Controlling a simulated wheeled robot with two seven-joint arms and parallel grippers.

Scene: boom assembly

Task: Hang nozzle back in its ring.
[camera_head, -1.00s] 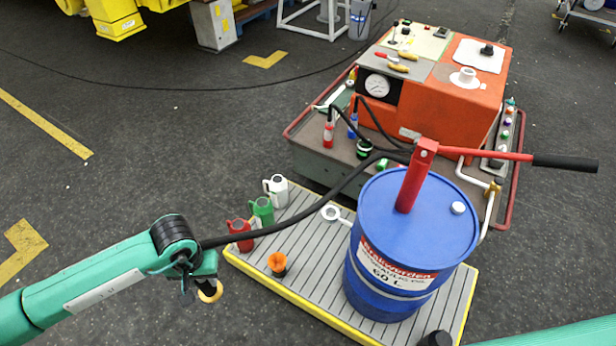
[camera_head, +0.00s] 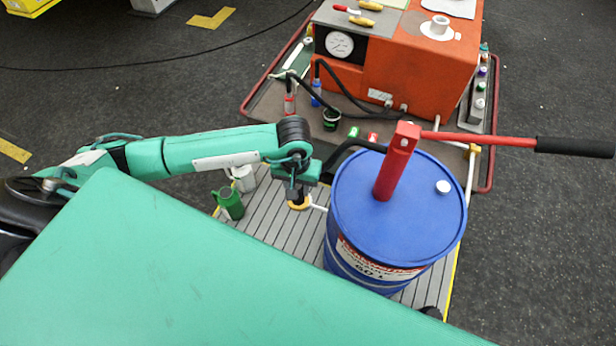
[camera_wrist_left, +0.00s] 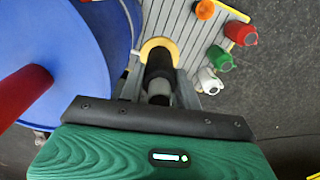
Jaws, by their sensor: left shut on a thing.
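My left gripper (camera_head: 297,190) is shut on the dark nozzle (camera_wrist_left: 158,65), which has a yellow collar (camera_head: 300,204) at its lower part. The nozzle points down over the slatted pallet, just left of the blue drum (camera_head: 400,215). A black hose (camera_head: 345,152) runs from the gripper toward the drum's red pump. A pale rod (camera_head: 318,207) reaches from the drum side to beneath the collar. The ring at its end is hidden, so I cannot tell whether the nozzle is in it or above it. My right gripper is not in view.
A green jug (camera_head: 229,203) and a white jug (camera_head: 243,178) stand left of the gripper. The wrist view also shows a red jug (camera_wrist_left: 240,33) and an orange cup (camera_wrist_left: 205,9). The pump's red lever (camera_head: 475,139) sticks out right. An orange machine (camera_head: 420,70) stands behind.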

